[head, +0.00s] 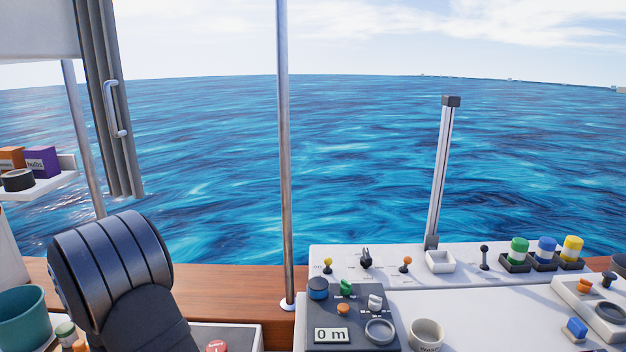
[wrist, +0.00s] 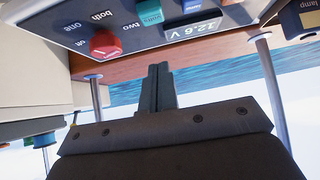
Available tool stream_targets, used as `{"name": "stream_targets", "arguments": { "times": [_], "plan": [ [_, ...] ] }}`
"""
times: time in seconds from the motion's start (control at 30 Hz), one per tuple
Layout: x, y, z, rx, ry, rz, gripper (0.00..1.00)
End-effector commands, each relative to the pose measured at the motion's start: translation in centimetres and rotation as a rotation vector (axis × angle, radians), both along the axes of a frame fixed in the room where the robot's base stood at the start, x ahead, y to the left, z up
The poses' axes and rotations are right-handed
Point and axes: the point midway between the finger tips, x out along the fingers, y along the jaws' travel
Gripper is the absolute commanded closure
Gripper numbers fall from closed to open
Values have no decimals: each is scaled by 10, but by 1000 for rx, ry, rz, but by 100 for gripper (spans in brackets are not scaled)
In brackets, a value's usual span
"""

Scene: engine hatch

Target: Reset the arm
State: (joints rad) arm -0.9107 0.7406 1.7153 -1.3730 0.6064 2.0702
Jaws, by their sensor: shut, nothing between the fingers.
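My gripper (wrist: 158,72) shows in the wrist view as two dark fingers pressed together, shut and empty. It points at a wooden ledge (wrist: 205,55) beside a grey panel and appears apart from both; the exact gap is hard to tell. In the head view, a dark, ribbed link of my arm (head: 110,265) rises at the lower left. My gripper is not visible there.
The wrist view, seemingly upside down, shows a red knob (wrist: 103,43), a teal knob (wrist: 149,12) and a "12.6 V" display (wrist: 192,30). In the head view, a metal pole (head: 284,160) stands mid-frame; a white console (head: 480,310) with levers and coloured caps lies right.

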Motion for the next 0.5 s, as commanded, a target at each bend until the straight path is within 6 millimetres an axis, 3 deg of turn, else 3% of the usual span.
{"name": "stream_targets", "arguments": {
  "times": [0.17, 0.43, 0.5],
  "plan": [
    [9, 0, -10, 0, 1, -1, 100],
    [37, 0, -43, -2, 2, -1, 100],
    [19, 2, -36, 1, -3, 5, 100]
  ]
}}
